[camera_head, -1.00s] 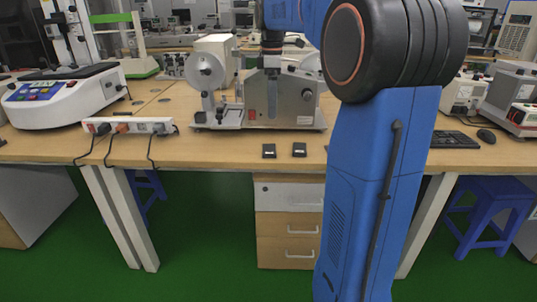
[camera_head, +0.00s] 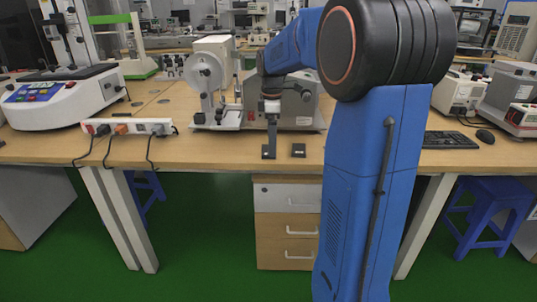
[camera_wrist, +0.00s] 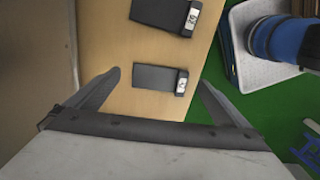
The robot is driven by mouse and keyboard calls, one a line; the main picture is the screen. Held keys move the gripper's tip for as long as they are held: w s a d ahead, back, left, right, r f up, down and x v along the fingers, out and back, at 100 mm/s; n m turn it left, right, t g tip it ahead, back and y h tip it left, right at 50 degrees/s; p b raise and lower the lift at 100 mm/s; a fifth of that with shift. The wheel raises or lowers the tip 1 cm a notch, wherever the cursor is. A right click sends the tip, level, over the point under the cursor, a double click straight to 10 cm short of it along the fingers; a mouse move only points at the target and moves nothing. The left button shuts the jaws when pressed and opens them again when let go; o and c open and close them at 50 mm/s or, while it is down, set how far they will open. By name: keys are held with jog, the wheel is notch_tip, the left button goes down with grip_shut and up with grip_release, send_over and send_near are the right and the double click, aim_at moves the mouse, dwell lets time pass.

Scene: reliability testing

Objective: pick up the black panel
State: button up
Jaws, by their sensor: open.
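Two small black panels lie near the front edge of the wooden table. The left black panel (camera_head: 266,155) is partly covered by my gripper (camera_head: 272,138) in the head view. The right black panel (camera_head: 299,150) lies clear beside it. In the wrist view, the nearer black panel (camera_wrist: 154,77) lies between the spread fingers of my gripper (camera_wrist: 159,78), and the farther black panel (camera_wrist: 160,12) lies above it. Each has a pale label at its right end. My gripper is open and empty, above the left panel; its exact height is hard to tell.
A grey and white machine (camera_head: 215,75) stands right behind the panels. A white power strip (camera_head: 128,127) with cables lies to the left. The table's front edge (camera_head: 220,167) is close to the panels. A keyboard (camera_head: 448,140) lies to the right.

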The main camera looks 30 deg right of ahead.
jog(key=shift+f, duration=1.15)
jog(key=c, duration=1.1)
notch_tip(320, 180, up, 10)
jog(key=shift+r, duration=0.1)
jog(key=shift+f, duration=0.2)
jog(key=shift+f, duration=3.4)
